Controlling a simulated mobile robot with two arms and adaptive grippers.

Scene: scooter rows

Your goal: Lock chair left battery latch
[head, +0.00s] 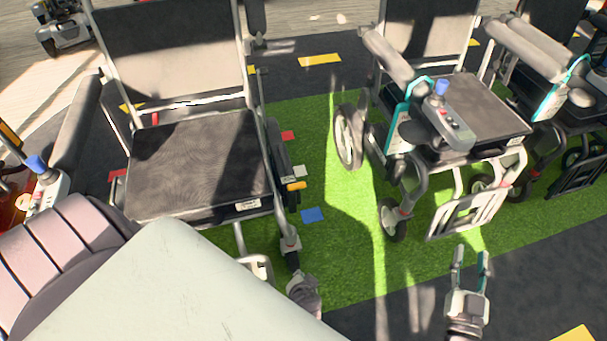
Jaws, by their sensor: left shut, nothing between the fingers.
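A wheelchair (200,165) with a dark seat and grey backrest stands at the left. A dark narrow part (281,160) runs along its right side, with a small orange piece (297,186) at its front end. I cannot tell for sure whether this is the battery latch. My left gripper (300,280) is low by the chair's front right leg, partly hidden by my own arm. It looks shut and empty, and I cannot tell whether it touches the leg. My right gripper (471,255) is open and empty, in front of the second chair's footrest.
A second wheelchair (490,105) with a joystick box (447,122) stands right of centre, its footrest (468,210) facing me. Another chair (570,105) is at the far right.

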